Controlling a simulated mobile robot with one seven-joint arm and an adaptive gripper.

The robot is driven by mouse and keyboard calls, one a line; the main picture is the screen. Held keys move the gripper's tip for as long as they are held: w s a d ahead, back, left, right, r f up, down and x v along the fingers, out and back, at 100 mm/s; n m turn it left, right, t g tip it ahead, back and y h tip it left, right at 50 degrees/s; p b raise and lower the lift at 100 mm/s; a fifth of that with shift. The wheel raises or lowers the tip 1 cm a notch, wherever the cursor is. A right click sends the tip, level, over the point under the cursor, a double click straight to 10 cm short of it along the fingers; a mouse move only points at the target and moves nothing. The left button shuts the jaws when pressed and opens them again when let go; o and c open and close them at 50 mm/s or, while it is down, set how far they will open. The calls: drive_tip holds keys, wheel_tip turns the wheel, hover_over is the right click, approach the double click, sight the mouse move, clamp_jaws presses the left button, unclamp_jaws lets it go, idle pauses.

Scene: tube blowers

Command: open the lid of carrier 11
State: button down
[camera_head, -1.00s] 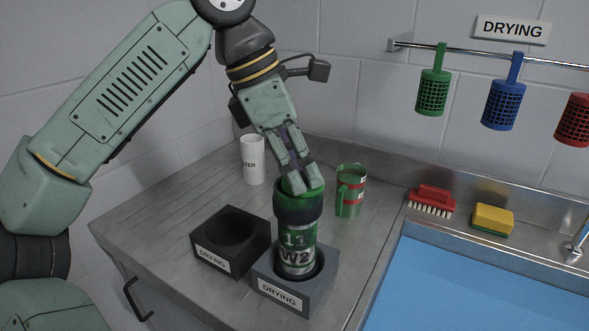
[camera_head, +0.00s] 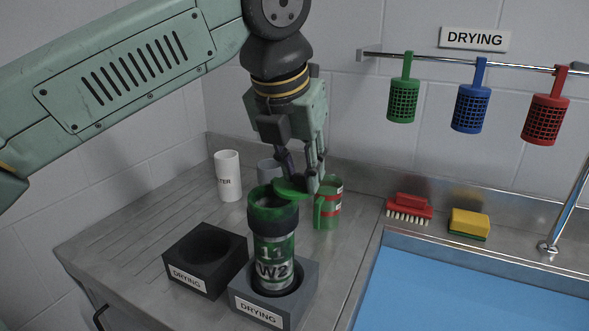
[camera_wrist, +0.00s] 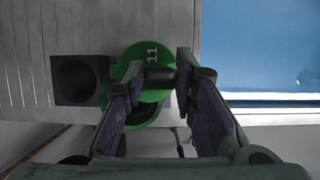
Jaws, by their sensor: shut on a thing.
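Carrier 11 (camera_head: 272,255), a green and silver tube marked "11" and "W2" with a dark collar, stands upright in a grey holder (camera_head: 305,275) labelled DRYING. Its green lid (camera_head: 291,187) is swung to the right, off the carrier's mouth, which shows partly uncovered. My gripper (camera_head: 303,184) is shut on the lid at the carrier's upper right. In the wrist view the round lid (camera_wrist: 150,88), marked "11", lies between my fingers (camera_wrist: 160,75), offset from the carrier's green rim below. Whether the lid is still attached at a hinge is unclear.
An empty black DRYING holder (camera_head: 188,275) is left of the carrier. A brush (camera_head: 409,208), a sponge (camera_head: 469,223) and a blue sink (camera_head: 450,290) are right. Baskets hang above.

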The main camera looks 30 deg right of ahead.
drive_tip(key=n, duration=0.1)
drive_tip(key=w+d+n+y+p, duration=0.1)
drive_tip(key=n, duration=0.1)
drive_tip(key=n+t+p, duration=0.1)
drive_tip(key=shift+w+d+r, duration=0.1)
drive_tip(key=shift+w+d, duration=0.05)
drive_tip(key=shift+d, duration=0.1)
drive_tip(key=shift+w+d+n+t+y+p, duration=0.15)
drive_tip(key=shift+w+n+y, duration=0.15)
drive_tip(key=shift+n, duration=0.4)
drive_tip(key=shift+w+d+n+t+y+p, duration=0.1)
drive_tip(key=shift+w+n+y+p, duration=0.2)
drive_tip(key=shift+n, duration=0.4)
drive_tip(key=shift+w+d+n+t+y, duration=0.15)
drive_tip(key=shift+n+y, duration=0.25)
drive_tip(key=shift+n, duration=0.3)
drive_tip(key=shift+a, duration=0.15)
drive_tip(key=c, duration=1.3)
unclamp_jaws()
drive_tip(key=shift+v, duration=3.65)
